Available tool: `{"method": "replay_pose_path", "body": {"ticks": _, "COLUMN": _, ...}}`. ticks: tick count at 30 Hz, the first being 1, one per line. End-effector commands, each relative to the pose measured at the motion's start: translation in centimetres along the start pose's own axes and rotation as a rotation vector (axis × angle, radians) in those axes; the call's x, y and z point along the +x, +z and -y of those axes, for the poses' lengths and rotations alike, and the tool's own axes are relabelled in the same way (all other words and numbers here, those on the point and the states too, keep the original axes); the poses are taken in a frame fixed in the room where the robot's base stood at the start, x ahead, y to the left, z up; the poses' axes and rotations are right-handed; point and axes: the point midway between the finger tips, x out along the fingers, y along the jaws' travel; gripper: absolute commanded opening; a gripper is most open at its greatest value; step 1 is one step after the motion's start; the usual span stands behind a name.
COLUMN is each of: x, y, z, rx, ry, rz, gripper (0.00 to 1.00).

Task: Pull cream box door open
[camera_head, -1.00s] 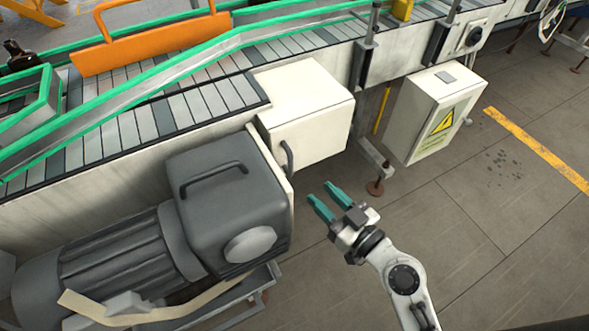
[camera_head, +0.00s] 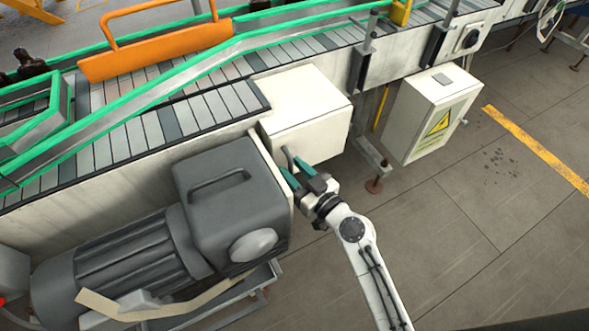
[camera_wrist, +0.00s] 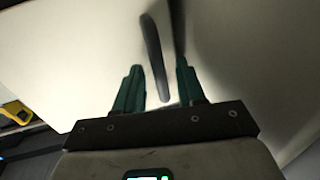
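The handle also shows in the head view (camera_head: 287,157), partly hidden near the fingers. My gripper (camera_wrist: 158,68) is open with its two green fingers on either side of the handle's lower part. A gap shows between the handle and each finger. Whether the door is ajar I cannot tell.
A large grey motor (camera_head: 235,200) stands close to the left of my gripper. The conveyor (camera_head: 130,140) runs behind. A white electrical cabinet (camera_head: 425,120) with a yellow warning sign is to the right. The floor (camera_head: 450,240) on the right is open.

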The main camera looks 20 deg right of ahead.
Motion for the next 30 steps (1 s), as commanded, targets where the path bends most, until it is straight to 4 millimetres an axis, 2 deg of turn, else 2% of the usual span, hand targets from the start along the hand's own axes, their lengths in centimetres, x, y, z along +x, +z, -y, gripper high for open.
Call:
{"method": "replay_pose_path", "body": {"ticks": 2, "x": -0.01, "y": 0.00, "z": 0.00, "rx": 0.000, "ry": 0.000, "rz": 0.000, "gripper": 0.39}}
{"method": "replay_pose_path", "body": {"ticks": 14, "x": -0.04, "y": 0.00, "z": 0.00, "rx": 0.000, "ry": 0.000, "rz": 0.000, "gripper": 0.01}}
{"method": "replay_pose_path", "body": {"ticks": 30, "x": -0.06, "y": 0.05, "z": -0.01, "rx": 0.000, "ry": -0.002, "rz": 0.000, "gripper": 0.00}}
